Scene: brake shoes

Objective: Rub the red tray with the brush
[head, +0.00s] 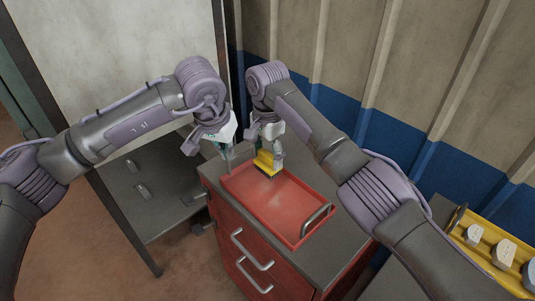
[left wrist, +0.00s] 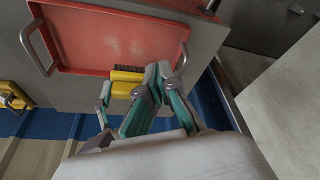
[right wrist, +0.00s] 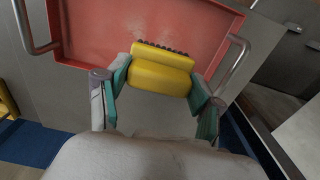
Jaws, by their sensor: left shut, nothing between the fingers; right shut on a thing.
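The red tray (head: 285,205) lies flat on top of a cabinet, with a metal handle at each end. My right gripper (head: 268,155) is shut on the yellow brush (head: 264,161) above the far part of the tray. In the right wrist view the brush (right wrist: 160,78) sits between the fingers, its dark bristles toward the tray (right wrist: 95,35). Whether the bristles touch the tray is unclear. My left gripper (head: 228,160) is shut and empty by the tray's far left corner. In the left wrist view its fingers (left wrist: 160,78) are beside the brush (left wrist: 126,75).
The tray rests on a grey-topped red cabinet (head: 335,240) with drawer handles. A yellow holder (head: 480,235) with several pale items stands at the right. A low grey table (head: 150,205) is at the left. A beige and blue ribbed wall (head: 345,115) is close behind.

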